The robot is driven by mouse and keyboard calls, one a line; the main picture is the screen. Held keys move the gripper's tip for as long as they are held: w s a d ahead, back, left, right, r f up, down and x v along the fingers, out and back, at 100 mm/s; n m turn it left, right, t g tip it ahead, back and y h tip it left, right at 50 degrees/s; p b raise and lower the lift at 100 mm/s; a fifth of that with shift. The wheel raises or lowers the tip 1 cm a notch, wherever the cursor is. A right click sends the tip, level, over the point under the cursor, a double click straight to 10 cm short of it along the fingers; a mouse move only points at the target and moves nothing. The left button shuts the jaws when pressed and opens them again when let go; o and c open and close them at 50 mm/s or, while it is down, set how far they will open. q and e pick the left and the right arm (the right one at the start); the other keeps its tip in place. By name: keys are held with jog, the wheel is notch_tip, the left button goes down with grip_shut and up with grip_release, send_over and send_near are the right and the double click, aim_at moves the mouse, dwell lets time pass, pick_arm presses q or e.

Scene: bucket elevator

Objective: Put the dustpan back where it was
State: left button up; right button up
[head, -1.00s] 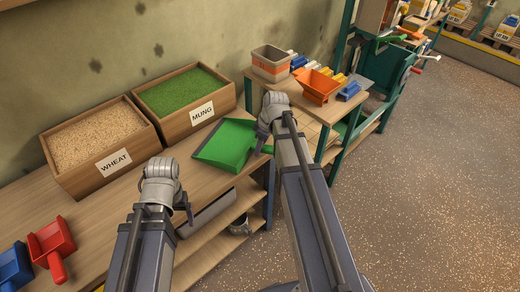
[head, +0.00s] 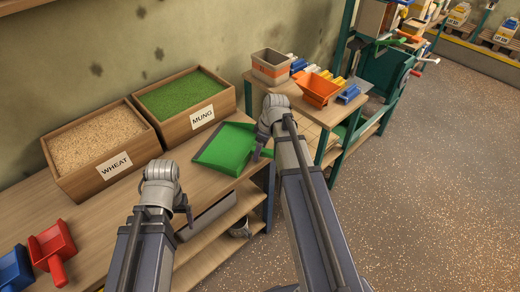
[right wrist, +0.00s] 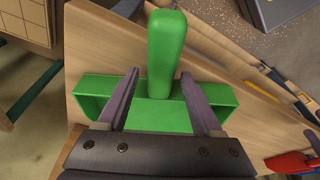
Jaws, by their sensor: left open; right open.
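The green dustpan (head: 226,148) lies on the wooden bench, in front of the mung box. In the right wrist view the dustpan (right wrist: 165,116) shows with its thick handle (right wrist: 166,45) pointing up the picture. My right gripper (head: 258,150) is at the handle side of the dustpan. In the right wrist view my right gripper (right wrist: 160,75) is open, with one finger on each side of the handle's base and gaps between. My left gripper (head: 188,212) is over the bench's front edge, apart from the dustpan, open and empty.
The wheat box (head: 97,148) and mung box (head: 184,105) stand along the wall. A red scoop (head: 52,250) and a blue scoop (head: 15,268) lie at the bench's left. A side table holds a grey-orange bin (head: 271,68) and an orange hopper (head: 320,89).

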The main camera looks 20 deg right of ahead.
jog(key=p+v, duration=1)
jog(key=v, duration=0.1)
jog(key=shift+r+p, duration=0.3)
jog(key=shift+p, duration=0.1)
jog(key=s+a+m+g+h, duration=0.1)
jog(key=s+a+m, duration=0.1)
jog(key=s+a, duration=0.5)
jog(key=s+a+m+g+h, duration=0.1)
jog(key=s+a, duration=0.6)
jog(key=a, duration=0.9)
jog(key=shift+s+f+m+h, duration=0.25)
jog(key=shift+m+h, duration=0.35)
jog(key=shift+m, duration=0.2)
